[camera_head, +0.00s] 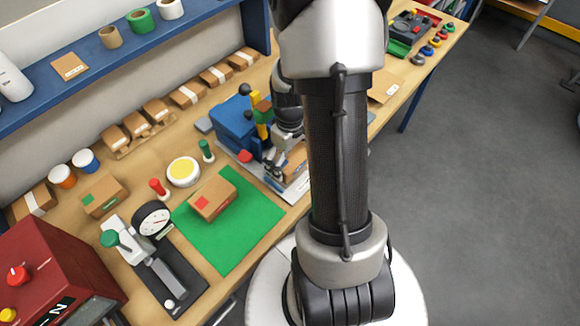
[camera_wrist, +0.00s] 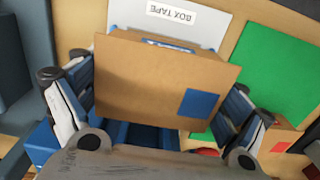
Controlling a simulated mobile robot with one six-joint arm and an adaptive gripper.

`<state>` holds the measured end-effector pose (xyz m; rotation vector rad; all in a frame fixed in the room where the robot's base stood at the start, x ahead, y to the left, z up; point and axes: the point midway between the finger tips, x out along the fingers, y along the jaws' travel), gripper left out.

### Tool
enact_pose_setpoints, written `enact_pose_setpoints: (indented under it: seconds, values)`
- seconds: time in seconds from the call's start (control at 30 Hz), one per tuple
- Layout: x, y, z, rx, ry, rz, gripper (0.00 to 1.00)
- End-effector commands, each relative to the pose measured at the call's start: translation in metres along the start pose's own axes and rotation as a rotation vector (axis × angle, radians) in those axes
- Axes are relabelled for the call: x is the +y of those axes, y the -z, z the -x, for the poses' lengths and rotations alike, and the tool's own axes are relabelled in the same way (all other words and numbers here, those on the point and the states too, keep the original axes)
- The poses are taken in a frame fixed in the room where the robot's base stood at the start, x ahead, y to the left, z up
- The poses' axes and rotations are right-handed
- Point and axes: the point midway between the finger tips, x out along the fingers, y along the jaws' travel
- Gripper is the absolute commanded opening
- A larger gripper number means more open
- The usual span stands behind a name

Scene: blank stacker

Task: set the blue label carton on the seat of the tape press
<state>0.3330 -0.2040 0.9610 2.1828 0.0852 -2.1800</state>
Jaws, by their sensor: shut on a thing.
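The blue label carton (camera_wrist: 150,75) is a brown box with a blue square label, filling the middle of the wrist view. My gripper (camera_wrist: 158,108) is shut on it, with one finger at each side. The tape press (camera_head: 236,122) is a blue machine with a grey base plate, also partly visible behind the carton in the wrist view, where its plate reads BOX TAPE (camera_wrist: 178,12). In the head view the carton (camera_head: 297,158) is partly hidden by my arm and shows over the press's plate. The seat is hidden, so I cannot tell if the carton touches it.
A green mat (camera_head: 240,240) with a red label carton (camera_head: 213,199) lies left of the press. A dial gauge (camera_head: 152,219), a yellow-topped round dish (camera_head: 183,171) and a green-topped peg (camera_head: 206,151) stand nearby. Several cartons line the back of the bench.

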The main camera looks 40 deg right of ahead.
Motion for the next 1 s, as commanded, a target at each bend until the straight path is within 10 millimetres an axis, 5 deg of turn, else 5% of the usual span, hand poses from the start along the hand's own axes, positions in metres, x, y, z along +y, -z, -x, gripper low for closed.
enact_pose_setpoints:
  seconds: [0.2, 0.6, 0.63, 0.77, 1.0]
  values:
    - [-0.001, -0.001, -0.035, -0.003, 0.002, 0.000, 0.66]
    - [0.000, 0.000, -0.040, -0.001, 0.001, 0.000, 0.66]
    - [0.000, 0.000, -0.041, -0.001, 0.001, 0.000, 0.92]
    - [0.000, 0.000, -0.040, -0.001, 0.001, 0.000, 1.00]
    - [0.000, 0.000, -0.039, -0.001, 0.001, 0.000, 1.00]
